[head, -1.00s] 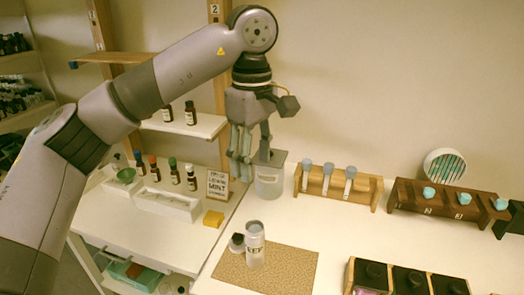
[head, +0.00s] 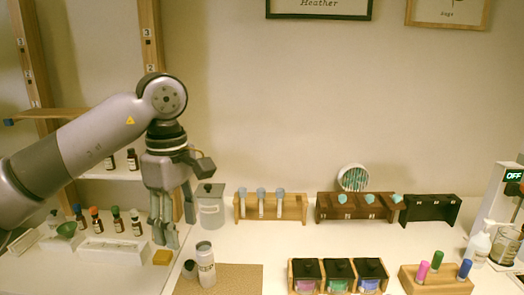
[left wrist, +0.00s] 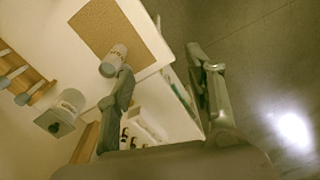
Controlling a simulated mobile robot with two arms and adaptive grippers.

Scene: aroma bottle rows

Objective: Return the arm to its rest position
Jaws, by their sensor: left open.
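My left gripper (head: 164,236) hangs pointing down at the left of the table in the head view. It is open with nothing between its fingers. In the left wrist view its two fingers (left wrist: 167,85) stand apart, with grey floor and the table edge showing between them. My left arm comes in from the left and bends down at the elbow. My right gripper is not in view.
A clear labelled jar (head: 206,265) stands on a cork mat (head: 235,278). A lidded container (head: 210,208) stands right of the gripper. Tube rack (head: 298,208), dark rack (head: 380,210) and bottle tray (head: 320,268) are farther right. A sponge (head: 162,257) lies below the gripper.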

